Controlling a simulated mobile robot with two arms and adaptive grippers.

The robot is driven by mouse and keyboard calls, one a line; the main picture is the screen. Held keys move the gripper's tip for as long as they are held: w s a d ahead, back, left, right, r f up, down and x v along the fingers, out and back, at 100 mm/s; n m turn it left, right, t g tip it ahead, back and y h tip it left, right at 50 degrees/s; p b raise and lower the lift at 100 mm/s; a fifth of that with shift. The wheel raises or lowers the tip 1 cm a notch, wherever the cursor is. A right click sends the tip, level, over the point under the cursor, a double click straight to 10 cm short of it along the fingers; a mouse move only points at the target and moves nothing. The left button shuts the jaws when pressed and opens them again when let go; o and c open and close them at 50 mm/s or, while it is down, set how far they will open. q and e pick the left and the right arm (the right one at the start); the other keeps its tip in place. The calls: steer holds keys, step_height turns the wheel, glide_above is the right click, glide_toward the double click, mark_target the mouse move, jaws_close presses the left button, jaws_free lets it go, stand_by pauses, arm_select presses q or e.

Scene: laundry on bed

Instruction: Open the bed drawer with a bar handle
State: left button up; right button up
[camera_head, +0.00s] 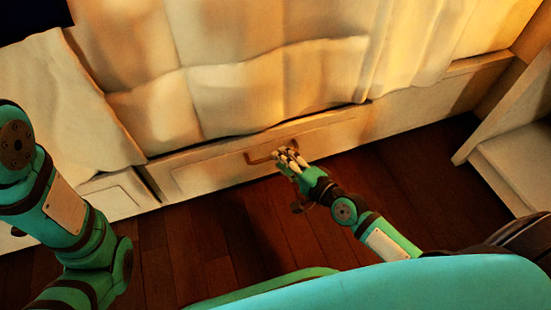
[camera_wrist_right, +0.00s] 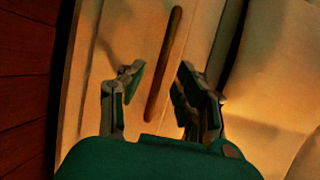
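The bed drawer (camera_head: 215,173) is a pale panel low on the bed's side, below the hanging cover. Its brown bar handle (camera_head: 259,159) is partly hidden behind my right gripper (camera_head: 290,156) in the head view. In the right wrist view the bar handle (camera_wrist_right: 164,65) runs lengthwise between the two fingers of my right gripper (camera_wrist_right: 158,85). The fingers are open and apart on either side of it; I cannot tell whether either one touches it. Of my left arm, links show at the left of the head view, but its gripper does not show.
A second drawer front (camera_head: 112,195) lies to the left. A white shelf-like piece (camera_head: 515,160) stands at the right. The dark wooden floor (camera_head: 430,185) in front of the bed is clear.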

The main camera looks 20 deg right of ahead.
steer(key=shift+b+x, duration=0.35)
steer(key=shift+x, duration=1.2)
jaws_close()
